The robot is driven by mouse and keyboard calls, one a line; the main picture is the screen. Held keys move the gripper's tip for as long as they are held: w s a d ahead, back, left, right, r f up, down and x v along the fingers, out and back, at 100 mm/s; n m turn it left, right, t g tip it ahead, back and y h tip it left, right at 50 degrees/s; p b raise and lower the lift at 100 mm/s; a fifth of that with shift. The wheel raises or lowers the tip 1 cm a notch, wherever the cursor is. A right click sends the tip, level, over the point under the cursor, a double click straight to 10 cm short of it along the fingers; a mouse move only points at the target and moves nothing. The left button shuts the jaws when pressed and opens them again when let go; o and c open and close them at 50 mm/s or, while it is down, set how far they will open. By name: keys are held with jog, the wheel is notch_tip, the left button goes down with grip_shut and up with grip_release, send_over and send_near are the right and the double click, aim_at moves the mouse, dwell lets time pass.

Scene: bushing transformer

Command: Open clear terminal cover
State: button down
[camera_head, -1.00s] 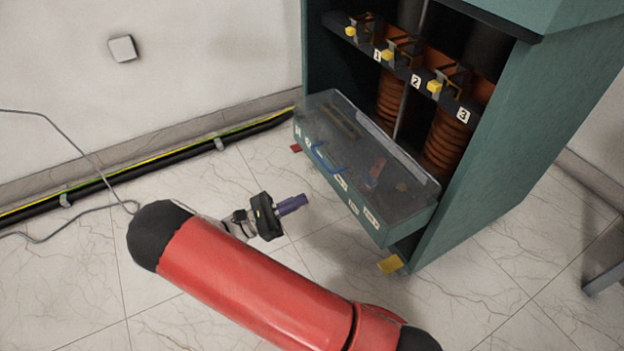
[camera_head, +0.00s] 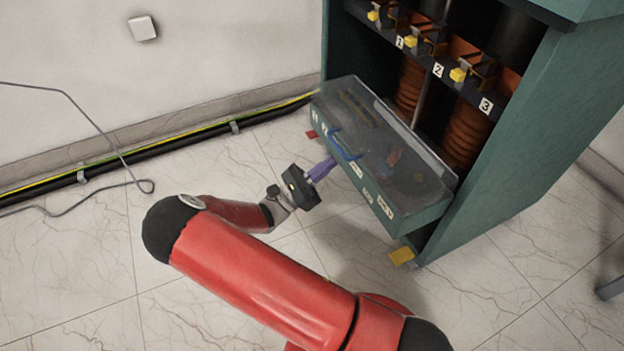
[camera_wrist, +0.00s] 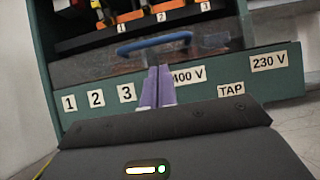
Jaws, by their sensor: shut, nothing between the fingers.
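The clear terminal cover (camera_head: 385,130) lies closed over the low terminal box at the front of the green cabinet. Its blue handle (camera_head: 342,148) is at the front edge; the handle also shows in the wrist view (camera_wrist: 168,43). My gripper (camera_head: 328,165) is in front of the box, its purple fingers pointing at the handle. In the wrist view my gripper's fingers (camera_wrist: 158,72) are shut together and empty, with their tips just below the handle in the picture. I cannot tell whether they touch the box front.
The green cabinet (camera_head: 530,130) stands behind with yellow-tipped terminals numbered 1, 2 and 3 above the cover. The box front carries labels, including 400 V (camera_wrist: 188,76). A yellow block (camera_head: 401,256) is at the box's foot.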

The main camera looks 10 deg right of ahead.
jog(key=shift+d+r, duration=0.25)
jog(key=shift+r, duration=0.95)
